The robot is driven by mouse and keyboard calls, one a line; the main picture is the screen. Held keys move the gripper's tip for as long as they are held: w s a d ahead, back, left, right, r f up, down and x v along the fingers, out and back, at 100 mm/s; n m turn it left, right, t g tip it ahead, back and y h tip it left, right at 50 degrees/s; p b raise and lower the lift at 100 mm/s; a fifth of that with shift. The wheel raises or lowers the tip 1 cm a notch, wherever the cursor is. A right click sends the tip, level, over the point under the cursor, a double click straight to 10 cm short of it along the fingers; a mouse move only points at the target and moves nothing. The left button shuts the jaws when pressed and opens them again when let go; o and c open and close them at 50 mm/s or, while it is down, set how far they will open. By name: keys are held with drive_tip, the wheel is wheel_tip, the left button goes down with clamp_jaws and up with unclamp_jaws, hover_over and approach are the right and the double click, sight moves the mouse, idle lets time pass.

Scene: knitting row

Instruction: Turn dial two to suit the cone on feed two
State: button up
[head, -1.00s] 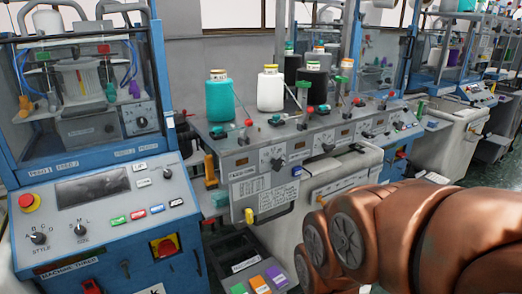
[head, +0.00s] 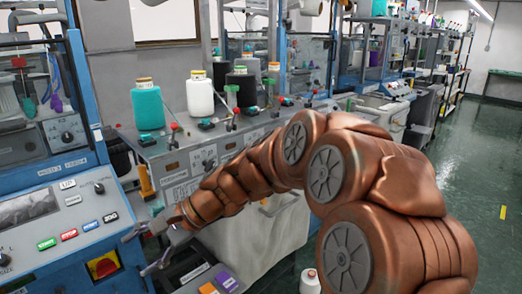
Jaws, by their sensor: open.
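A teal cone (head: 148,106), a white cone (head: 200,94) and a black cone (head: 241,88) stand upright along the grey machine's top. A dial (head: 209,163) shows on this machine's sloped front; my arm hides part of the panel to its right. Another dial (head: 67,136) is on the blue machine at left, near small feed labels. I cannot tell which dial is number two or which cone is on feed two. My gripper (head: 136,254) is open and empty, low between the two machines, pointing left and apart from the dials.
The blue machine's button panel (head: 60,222) is close left of my gripper. A white cone (head: 310,282) stands on the floor.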

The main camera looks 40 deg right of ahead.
drive_tip(key=w+d+r+m+t, duration=0.2)
drive_tip(key=w+d+m+t, duration=0.15)
drive_tip(key=d, duration=0.25)
drive_tip(key=w+d+r+m+t, duration=0.2)
drive_tip(key=w+d+m, duration=0.15)
drive_tip(key=d, duration=0.25)
drive_tip(key=d+m+t+h, duration=0.7)
drive_tip(key=d+m+h, duration=0.5)
drive_tip(key=d, duration=2.3)
drive_tip(key=shift+w+a+r+m+y+p, duration=0.15)
drive_tip(key=shift+w+m+y, duration=0.15)
drive_tip(key=shift+w, duration=0.9)
drive_tip(key=shift+w+f+m+y+p, duration=0.1)
drive_tip(key=shift+w+m+y, duration=0.25)
drive_tip(key=shift+w, duration=0.9)
drive_tip(key=shift+w+a+r+m+y+p, duration=0.15)
drive_tip(key=shift+w+y, duration=0.3)
drive_tip(key=shift+w, duration=0.75)
drive_tip(key=shift+f, duration=0.1)
drive_tip(key=c, duration=1.2)
